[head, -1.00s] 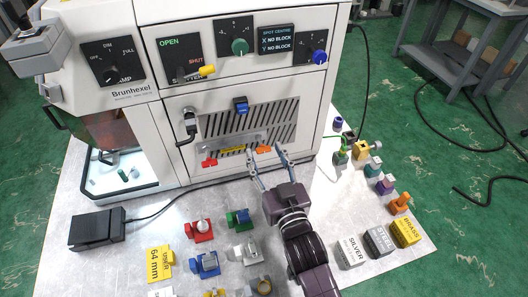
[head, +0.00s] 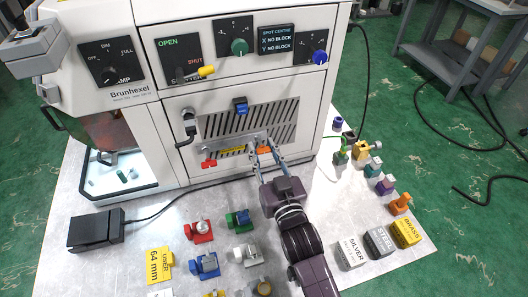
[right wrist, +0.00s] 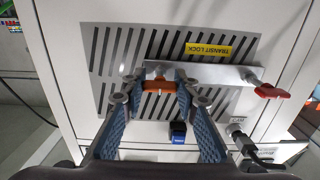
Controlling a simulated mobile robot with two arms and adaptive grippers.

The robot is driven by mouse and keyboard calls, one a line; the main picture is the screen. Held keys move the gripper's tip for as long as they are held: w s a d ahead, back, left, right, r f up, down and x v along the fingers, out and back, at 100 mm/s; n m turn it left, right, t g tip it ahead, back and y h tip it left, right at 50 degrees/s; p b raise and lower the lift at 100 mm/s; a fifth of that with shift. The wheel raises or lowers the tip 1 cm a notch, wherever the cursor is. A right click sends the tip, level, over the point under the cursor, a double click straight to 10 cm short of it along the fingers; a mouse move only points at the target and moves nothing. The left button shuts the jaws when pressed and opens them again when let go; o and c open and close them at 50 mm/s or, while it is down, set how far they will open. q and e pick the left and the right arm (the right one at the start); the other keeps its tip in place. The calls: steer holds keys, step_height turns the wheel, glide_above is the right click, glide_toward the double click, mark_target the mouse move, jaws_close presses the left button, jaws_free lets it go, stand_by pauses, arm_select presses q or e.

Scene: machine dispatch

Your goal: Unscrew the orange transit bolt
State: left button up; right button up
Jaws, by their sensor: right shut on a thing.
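The orange transit bolt (head: 264,150) sits at the right end of a metal bar (head: 222,146) on the machine's vented lower panel. It also shows in the right wrist view (right wrist: 160,86), between my fingertips. My right gripper (head: 267,143) reaches up to the panel from the front and is shut on the orange bolt. A red bolt (head: 209,163) sits at the bar's other end. A yellow "TRANSIT LOCK" label (right wrist: 208,49) lies beside the bar. My left gripper is not in view.
Several coloured fixtures and labelled blocks (head: 405,232) stand on the grey mat. A black pedal (head: 97,230) lies at left.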

steer(key=shift+r+n+p, duration=0.1)
steer(key=shift+n+p, duration=0.2)
steer(key=shift+n, duration=0.2)
steer(key=shift+n+p, duration=0.35)
steer(key=shift+n, duration=1.65)
steer(key=shift+n+p, duration=0.35)
steer(key=shift+n, duration=0.85)
steer(key=n, duration=0.2)
steer(key=shift+n, duration=0.3)
steer(key=n, duration=0.5)
